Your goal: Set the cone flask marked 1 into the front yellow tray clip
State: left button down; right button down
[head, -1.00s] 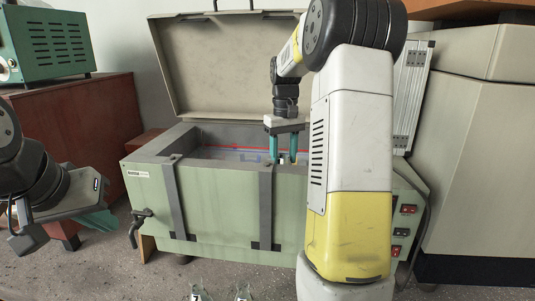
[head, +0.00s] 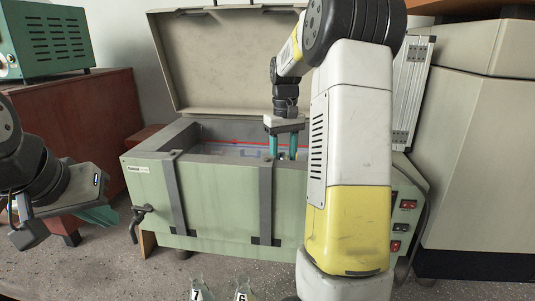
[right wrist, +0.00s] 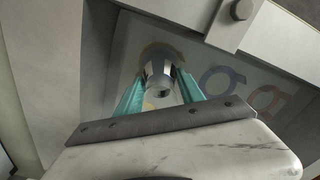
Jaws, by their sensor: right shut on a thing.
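My right gripper (head: 283,152) reaches down into the open green bath (head: 215,205). It is shut on a clear flask (right wrist: 160,76), seen from above in the right wrist view. The flask's number does not show, and its lower part is hidden. A yellow-orange ring shape lies at and behind the flask on the pale tray floor; I cannot tell whether the flask is inside a clip. A blue clip (right wrist: 222,80) and a red clip (right wrist: 267,100) are to its right. My left gripper (head: 98,214) hangs left of the bath, away from the flasks; its jaw opening is unclear.
The bath's raised lid (head: 235,60) stands behind my right gripper. The bath walls and grey straps (head: 266,200) surround the work area. Flasks marked 7 (head: 196,292) and apparently 6 (head: 242,293) stand at the bottom edge. A red cabinet (head: 75,115) is at left.

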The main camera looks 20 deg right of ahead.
jog(key=c, duration=0.7)
grip_release()
jog(key=shift+o, duration=0.6)
jog(key=o, duration=0.5)
jog(key=shift+r, duration=4.55)
